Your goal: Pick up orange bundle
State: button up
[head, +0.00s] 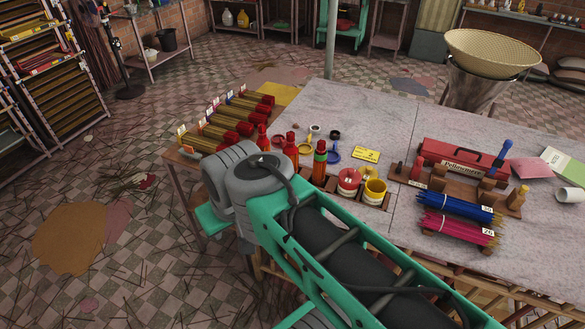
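I make out no orange bundle of sticks in the head view. Two stick bundles lie on the right part of the table: a blue bundle (455,208) with a number tag, and in front of it a magenta bundle (455,228) with a tag that seems to read 26. Both rest on wooden supports. My green and grey arm crosses the lower middle of the view, with its grey joint near the table's left front corner. My gripper is not visible, so its state and any contact are hidden.
The grey table (375,105) holds orange-red bottles (291,150), a yellow cup (375,191), a red toolbox (463,160) and a white cup (571,195). Several brass and red cylinders (222,133) lie at its left end. A woven basket (491,53) stands behind. The back middle of the tabletop is clear.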

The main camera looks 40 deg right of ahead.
aim_at(319, 167)
jog(key=u, duration=0.3)
jog(key=i, duration=1.5)
jog(key=z, duration=0.4)
